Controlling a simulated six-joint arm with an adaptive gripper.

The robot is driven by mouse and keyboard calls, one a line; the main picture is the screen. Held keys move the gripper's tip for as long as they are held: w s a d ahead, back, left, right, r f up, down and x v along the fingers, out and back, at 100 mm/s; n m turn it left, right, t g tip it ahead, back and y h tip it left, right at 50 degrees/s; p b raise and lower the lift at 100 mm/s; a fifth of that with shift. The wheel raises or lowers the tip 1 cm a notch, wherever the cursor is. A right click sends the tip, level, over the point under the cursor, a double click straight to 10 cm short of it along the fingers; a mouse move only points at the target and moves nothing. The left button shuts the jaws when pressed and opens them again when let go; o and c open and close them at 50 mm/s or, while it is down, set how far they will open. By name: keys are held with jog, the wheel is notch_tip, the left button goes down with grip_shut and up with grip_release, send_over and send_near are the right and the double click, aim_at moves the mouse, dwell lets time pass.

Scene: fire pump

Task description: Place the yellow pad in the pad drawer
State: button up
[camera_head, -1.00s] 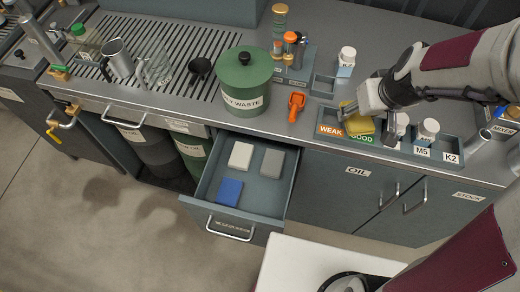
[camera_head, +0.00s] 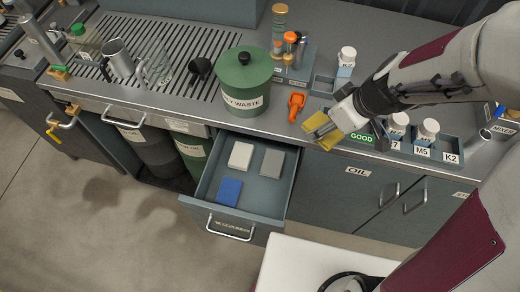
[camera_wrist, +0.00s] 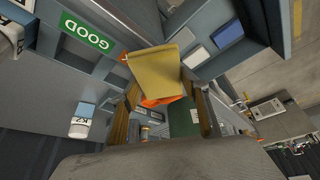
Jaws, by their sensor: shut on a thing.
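The yellow pad (camera_head: 322,134) is held in my gripper (camera_head: 327,130), above the front edge of the counter. In the wrist view the yellow pad (camera_wrist: 157,72) sits between the fingers of my gripper (camera_wrist: 160,100). The pad drawer (camera_head: 262,196) is pulled open below the counter, to the left of and lower than my gripper. Inside it lie a white pad (camera_head: 241,155), a grey pad (camera_head: 272,163) and a blue pad (camera_head: 229,191). The front right part of the drawer floor is bare.
An orange scoop (camera_head: 296,106) lies on the counter just left of my gripper. A green waste pot (camera_head: 244,82) stands behind the drawer. A tray with labelled bottles (camera_head: 427,131) and a GOOD label (camera_head: 361,138) is to the right.

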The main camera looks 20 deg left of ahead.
jog(key=a+n, duration=0.1)
jog(key=s+a+n, duration=0.1)
jog(key=a+n+g, duration=0.1)
jog(key=shift+s+f+y, duration=0.3)
jog(key=shift+f, duration=0.1)
jog(key=s+a+f+n+g+h, duration=0.4)
jog(key=s+a+n, duration=0.7)
jog(key=n, duration=1)
jog(key=shift+s+a+f+n+g, duration=0.3)
jog(key=shift+a+f+n+g, duration=0.15)
jog(key=shift+f+g, duration=0.5)
jog(key=shift+r, duration=0.1)
notch_tip(320, 180, down, 6)
jog(key=shift+f, duration=1.95)
jog(key=shift+f, duration=0.6)
